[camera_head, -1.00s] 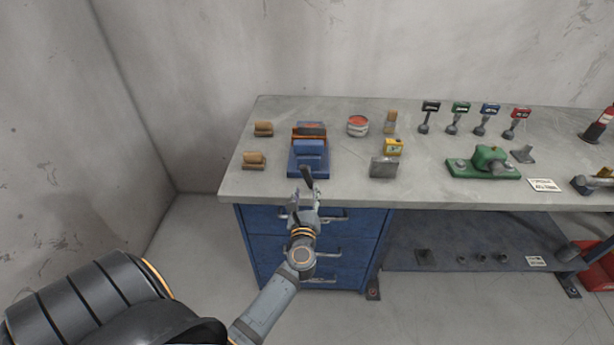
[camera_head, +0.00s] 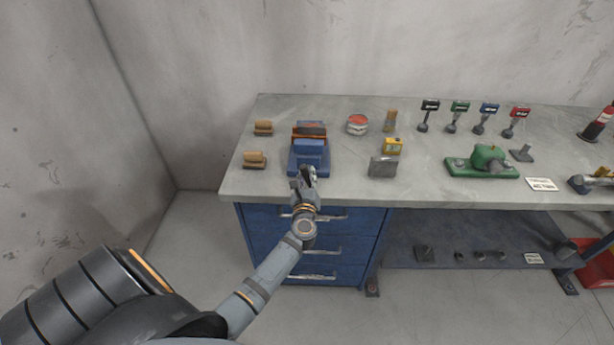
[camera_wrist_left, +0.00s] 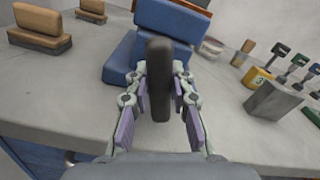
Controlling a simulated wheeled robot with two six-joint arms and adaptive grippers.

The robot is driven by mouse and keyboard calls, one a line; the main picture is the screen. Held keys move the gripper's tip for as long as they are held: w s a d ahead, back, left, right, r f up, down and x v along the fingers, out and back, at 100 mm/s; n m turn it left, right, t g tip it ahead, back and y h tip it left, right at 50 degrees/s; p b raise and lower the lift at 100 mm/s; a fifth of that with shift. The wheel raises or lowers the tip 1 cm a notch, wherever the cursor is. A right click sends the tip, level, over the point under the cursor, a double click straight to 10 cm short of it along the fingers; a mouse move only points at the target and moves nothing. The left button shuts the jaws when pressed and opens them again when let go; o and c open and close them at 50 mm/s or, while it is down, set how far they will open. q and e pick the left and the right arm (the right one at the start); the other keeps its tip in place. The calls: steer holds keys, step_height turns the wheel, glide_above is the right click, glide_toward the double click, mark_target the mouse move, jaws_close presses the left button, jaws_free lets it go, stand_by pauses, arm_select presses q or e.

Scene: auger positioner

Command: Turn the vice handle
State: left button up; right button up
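The blue vice (camera_head: 309,155) stands at the front left of the grey workbench, with an orange-brown piece (camera_head: 309,130) at its back jaw. Its dark handle (camera_wrist_left: 159,80) shows upright in the left wrist view, in front of the blue body (camera_wrist_left: 165,28). My left gripper (camera_head: 306,176) is at the bench's front edge, right before the vice. In the left wrist view its two fingers (camera_wrist_left: 160,108) stand apart, one on each side of the handle, with gaps visible at the lower pads. Whether the fingertips touch the handle is unclear. My right gripper is not in view.
A green machine (camera_head: 483,162) sits farther right. Blue drawers (camera_head: 315,243) with protruding handles are below the bench edge.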

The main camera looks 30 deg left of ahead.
arm_select(q)
jaws_close()
steer(key=m+p, duration=0.2)
steer(key=m, duration=0.4)
steer(key=shift+w+d+r, duration=0.1)
steer(key=shift+d, duration=0.05)
steer(key=m+p, duration=0.2)
steer(key=m, duration=0.2)
steer(key=shift+d+m+p, duration=0.1)
steer(key=shift+m+p, duration=0.45)
steer(key=shift+m, duration=1.15)
steer(key=shift+f+m, duration=0.2)
steer(key=shift+m, duration=0.1)
steer(key=o, duration=0.8)
jaws_free()
